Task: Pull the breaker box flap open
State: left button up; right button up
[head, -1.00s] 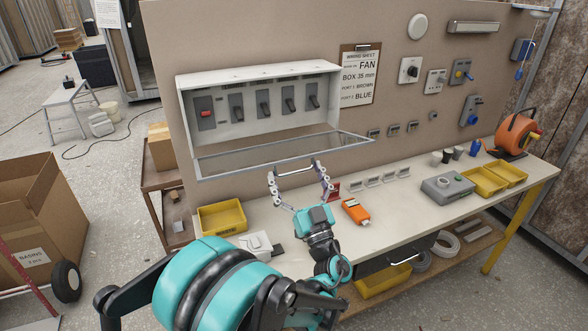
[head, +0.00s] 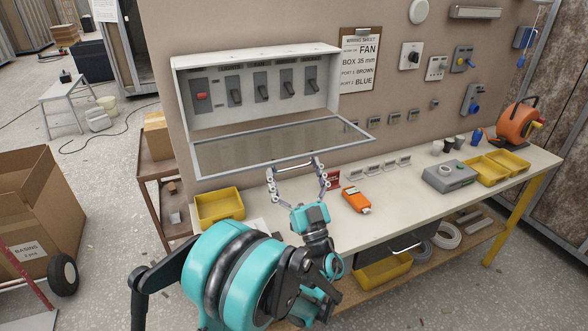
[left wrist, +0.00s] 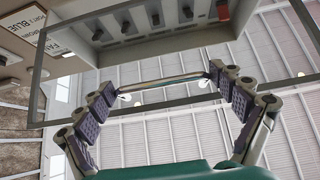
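The breaker box (head: 255,58) is a pale grey housing on the board, with a row of switches inside. Its clear flap, with a grey frame (head: 240,170), slants outward and down from the box's lower edge, leaving the front open. A bar handle (head: 300,164) is on the flap's outer edge. My left gripper (head: 297,172) is below it, fingers spread wide, with a fingertip by each end of the bar. The left wrist view shows the handle (left wrist: 162,81) lying across between the fingertips; I cannot tell whether they press on it. My right gripper is not in view.
Under the flap, the workbench (head: 395,215) holds a yellow bin (head: 220,205), an orange device (head: 356,200) and a grey box (head: 450,177). A wiring sheet (head: 359,62) hangs right of the breaker box. Free bench surface shows right of the orange device.

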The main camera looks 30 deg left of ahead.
pick_arm(q)
jog(key=shift+o, duration=0.3)
jog(key=shift+w+a, duration=0.15)
jog(key=v, duration=0.7)
jog(key=shift+d+f, duration=0.15)
jog(key=shift+d, duration=0.05)
